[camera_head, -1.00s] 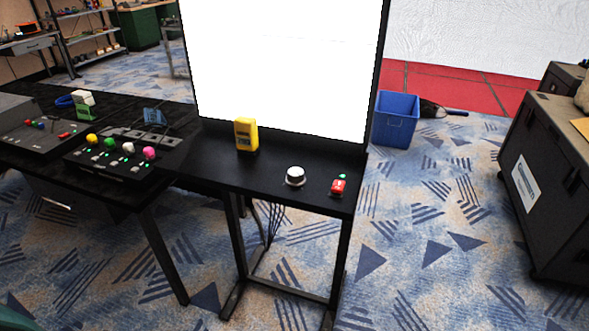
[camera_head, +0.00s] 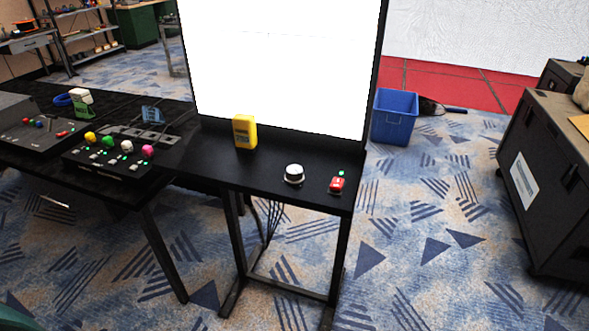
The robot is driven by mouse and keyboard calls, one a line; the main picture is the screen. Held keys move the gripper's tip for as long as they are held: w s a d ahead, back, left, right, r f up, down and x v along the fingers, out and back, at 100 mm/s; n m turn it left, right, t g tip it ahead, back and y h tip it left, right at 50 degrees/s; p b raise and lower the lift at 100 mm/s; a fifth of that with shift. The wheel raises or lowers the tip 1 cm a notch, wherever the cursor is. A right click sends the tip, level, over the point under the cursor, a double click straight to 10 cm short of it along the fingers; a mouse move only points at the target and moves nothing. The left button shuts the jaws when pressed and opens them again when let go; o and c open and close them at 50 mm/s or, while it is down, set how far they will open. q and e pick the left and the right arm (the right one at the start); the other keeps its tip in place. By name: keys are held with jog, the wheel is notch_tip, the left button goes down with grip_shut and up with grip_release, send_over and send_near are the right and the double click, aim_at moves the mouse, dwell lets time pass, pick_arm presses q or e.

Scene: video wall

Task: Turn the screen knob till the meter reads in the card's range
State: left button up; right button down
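A bright white screen (camera_head: 285,65) stands at the back of a black stand (camera_head: 225,172). On the stand's top, a silver-white round knob (camera_head: 293,174) sits right of the middle. A yellow handheld meter (camera_head: 245,132) stands upright near the screen's lower left; its reading is too small to make out. A red switch (camera_head: 337,184) with a small green light sits at the right end. No card can be clearly made out. Neither gripper is in view.
A black table at left holds a control box (camera_head: 108,162) with coloured knobs and a grey console (camera_head: 40,133). A blue bin (camera_head: 395,118) stands right of the screen. A dark case (camera_head: 555,185) is at far right. Patterned carpet in front is clear.

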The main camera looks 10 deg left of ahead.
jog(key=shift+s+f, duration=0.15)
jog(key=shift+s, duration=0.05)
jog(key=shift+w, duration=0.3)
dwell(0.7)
